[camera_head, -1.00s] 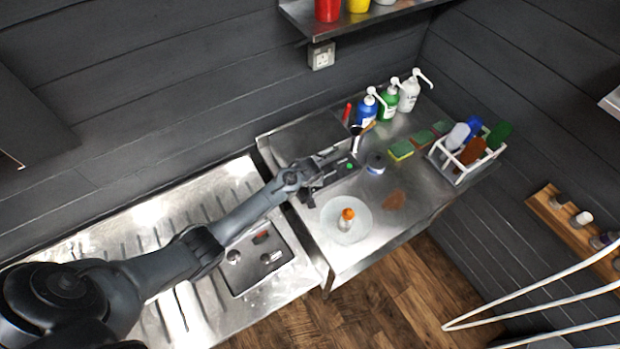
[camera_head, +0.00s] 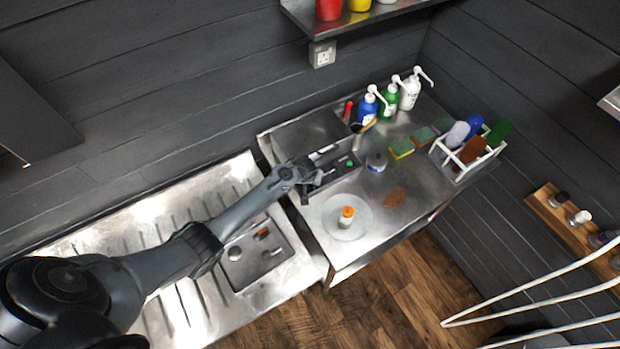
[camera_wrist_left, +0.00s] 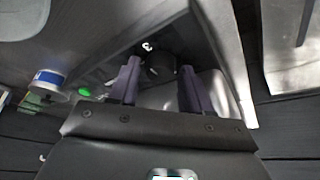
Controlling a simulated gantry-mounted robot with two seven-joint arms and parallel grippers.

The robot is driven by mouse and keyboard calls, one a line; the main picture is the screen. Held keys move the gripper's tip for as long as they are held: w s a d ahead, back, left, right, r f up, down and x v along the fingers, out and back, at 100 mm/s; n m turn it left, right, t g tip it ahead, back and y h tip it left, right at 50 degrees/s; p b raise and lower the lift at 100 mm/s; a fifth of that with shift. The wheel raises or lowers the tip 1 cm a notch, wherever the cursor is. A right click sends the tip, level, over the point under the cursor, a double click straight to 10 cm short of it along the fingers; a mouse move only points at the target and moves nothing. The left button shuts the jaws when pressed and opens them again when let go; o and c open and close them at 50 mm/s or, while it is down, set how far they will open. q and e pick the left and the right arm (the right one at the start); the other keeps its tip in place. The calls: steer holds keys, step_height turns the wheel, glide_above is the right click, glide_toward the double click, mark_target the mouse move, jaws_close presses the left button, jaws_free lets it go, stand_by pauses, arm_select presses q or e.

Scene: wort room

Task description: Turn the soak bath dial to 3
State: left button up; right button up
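The soak bath (camera_head: 306,134) is a steel box on the right steel table, with a dark front panel and a green light (camera_head: 350,163). The green light also shows in the left wrist view (camera_wrist_left: 84,91). A dark round dial (camera_wrist_left: 160,66) sits between my left fingertips there, with a small white mark (camera_wrist_left: 147,47) beside it. I cannot read its setting. My left gripper (camera_head: 322,172) is at the panel and hides the dial in the head view. In the left wrist view its fingers (camera_wrist_left: 158,78) stand apart around the dial; contact is unclear. My right gripper is out of view.
A saucer (camera_head: 362,230) holding an orange-capped bottle (camera_head: 346,217) stands in front of the panel. A tin (camera_head: 376,162), sponges (camera_head: 401,148), pump bottles (camera_head: 388,104) and a white brush rack (camera_head: 465,172) stand right and behind. The sink unit (camera_head: 150,215) lies left.

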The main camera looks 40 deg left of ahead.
arm_select(q)
steer(key=shift+o, duration=0.6)
steer(key=shift+r, duration=0.1)
steer(key=shift+d+r, duration=0.1)
steer(key=shift+r, duration=0.05)
steer(key=b+v, duration=0.1)
steer(key=v, duration=0.9)
steer(key=shift+s, duration=0.2)
steer(key=shift+r, duration=0.1)
